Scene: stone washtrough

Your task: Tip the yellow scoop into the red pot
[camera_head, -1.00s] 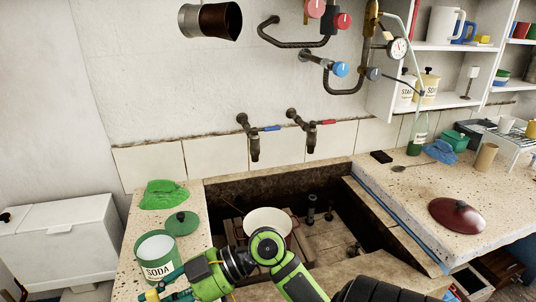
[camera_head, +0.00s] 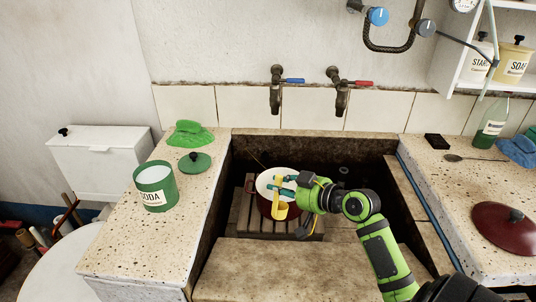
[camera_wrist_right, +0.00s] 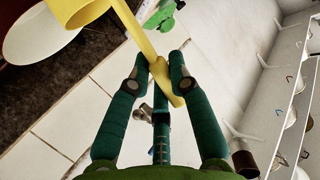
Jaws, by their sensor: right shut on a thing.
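The red pot (camera_head: 270,214) has a white inside and stands on a wooden slatted rack in the trough. My right gripper (camera_head: 284,184) is at the pot's mouth, shut on the handle of the yellow scoop (camera_head: 281,211). The scoop's cup overlaps the front of the pot's rim in the head view; I cannot tell its exact height above it. In the right wrist view the scoop (camera_wrist_right: 84,10) leads away from my right gripper (camera_wrist_right: 164,72), beside the pot's white inside (camera_wrist_right: 45,32). The scoop's contents are hidden. My left gripper is not in view.
A green SODA tin (camera_head: 156,190) of white powder stands open on the left ledge, its lid (camera_head: 195,163) and a green cloth (camera_head: 190,134) behind it. Two taps hang on the wall behind the trough. A dark red lid (camera_head: 508,229) lies on the right counter.

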